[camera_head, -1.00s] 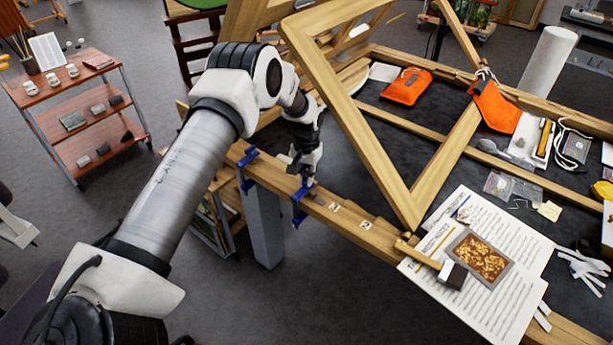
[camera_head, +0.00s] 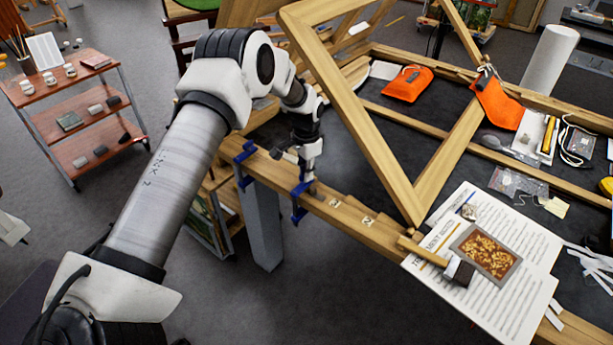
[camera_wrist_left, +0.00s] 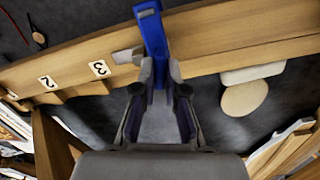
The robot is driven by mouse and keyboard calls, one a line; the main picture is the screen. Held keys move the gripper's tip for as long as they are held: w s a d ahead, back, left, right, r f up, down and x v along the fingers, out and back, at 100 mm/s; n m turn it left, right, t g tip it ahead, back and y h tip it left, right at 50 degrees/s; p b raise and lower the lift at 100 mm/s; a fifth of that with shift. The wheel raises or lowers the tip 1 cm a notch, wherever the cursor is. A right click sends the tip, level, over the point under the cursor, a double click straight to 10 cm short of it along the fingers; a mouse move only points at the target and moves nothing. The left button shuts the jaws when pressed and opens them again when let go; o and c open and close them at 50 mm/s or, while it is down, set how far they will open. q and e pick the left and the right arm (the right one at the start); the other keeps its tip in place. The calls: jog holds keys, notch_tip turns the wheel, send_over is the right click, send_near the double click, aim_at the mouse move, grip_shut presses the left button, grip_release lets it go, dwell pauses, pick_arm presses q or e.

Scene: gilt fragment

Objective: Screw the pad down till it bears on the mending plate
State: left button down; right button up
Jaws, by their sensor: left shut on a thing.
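A blue clamp (camera_head: 298,205) straddles the long wooden rail, with its blue bar (camera_wrist_left: 152,28) running across the rail in the left wrist view. My left gripper (camera_head: 307,176) is over the rail at this clamp. In the wrist view its fingers (camera_wrist_left: 160,72) are shut at the near end of the blue clamp, hiding the part they hold. A small grey metal piece (camera_wrist_left: 128,55), perhaps the mending plate, lies on the rail beside the clamp. The pad and its contact with the plate are hidden. My right gripper is not in view.
A second blue clamp (camera_head: 243,162) sits further left on the rail. Number tags (camera_wrist_left: 99,68) mark the rail. A slanted wooden frame (camera_head: 365,130) stands close to the right of my arm.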

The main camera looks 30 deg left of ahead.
pick_arm(q)
jog(key=m+b, duration=0.1)
jog(key=m, duration=0.2)
jog(key=shift+w+r+m+b, duration=0.1)
jog(key=shift+m+b, duration=0.25)
jog(key=shift+m, duration=0.45)
jog(key=c, duration=1.2)
grip_release()
jog(key=shift+a+r, duration=0.1)
jog(key=shift+s, duration=0.2)
